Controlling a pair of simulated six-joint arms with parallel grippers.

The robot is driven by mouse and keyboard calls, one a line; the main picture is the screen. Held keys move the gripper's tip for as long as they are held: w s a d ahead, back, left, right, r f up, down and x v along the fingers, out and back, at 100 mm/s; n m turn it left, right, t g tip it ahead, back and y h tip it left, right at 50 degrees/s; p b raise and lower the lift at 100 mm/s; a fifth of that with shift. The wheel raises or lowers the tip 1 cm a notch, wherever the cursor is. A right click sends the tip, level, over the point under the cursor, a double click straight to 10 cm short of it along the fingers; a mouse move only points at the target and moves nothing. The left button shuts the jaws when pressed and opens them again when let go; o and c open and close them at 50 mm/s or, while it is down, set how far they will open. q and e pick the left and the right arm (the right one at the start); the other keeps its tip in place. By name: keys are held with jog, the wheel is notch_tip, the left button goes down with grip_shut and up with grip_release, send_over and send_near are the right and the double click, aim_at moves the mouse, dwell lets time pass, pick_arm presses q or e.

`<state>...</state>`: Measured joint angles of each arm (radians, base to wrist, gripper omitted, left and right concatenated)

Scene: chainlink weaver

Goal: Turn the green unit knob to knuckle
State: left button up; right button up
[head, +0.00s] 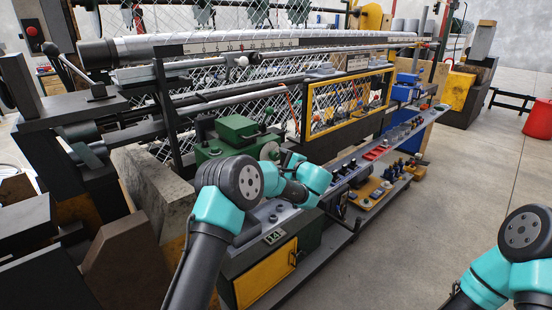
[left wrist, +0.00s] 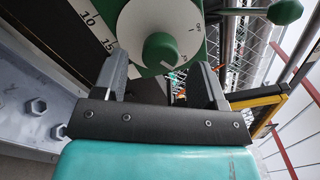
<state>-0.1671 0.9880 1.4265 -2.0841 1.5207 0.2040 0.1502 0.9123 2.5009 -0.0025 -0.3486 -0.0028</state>
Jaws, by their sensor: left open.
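The green unit (head: 236,135) stands on the machine left of centre in the head view, with a pale round dial (head: 269,151) on its right side. In the left wrist view the white dial (left wrist: 138,28) carries small marks, and a round green knob (left wrist: 158,52) sits at its lower middle. A small mark shows by the knob's lower right; I cannot read which setting it is. My left gripper (left wrist: 162,78) is open, its fingers at either side below the knob, apparently not touching it. My right gripper is out of view.
A white scale (left wrist: 92,20) with numbers runs beside the dial. A second green knob (left wrist: 285,11) is at the upper right. A yellow frame (head: 347,100) and wire mesh lie right of the unit. A long rail with small parts (head: 385,143) runs along the machine's front; the floor (head: 455,180) is clear.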

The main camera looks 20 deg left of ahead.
pick_arm(q)
jog(key=v, duration=1.4)
jog(key=shift+w, duration=0.1)
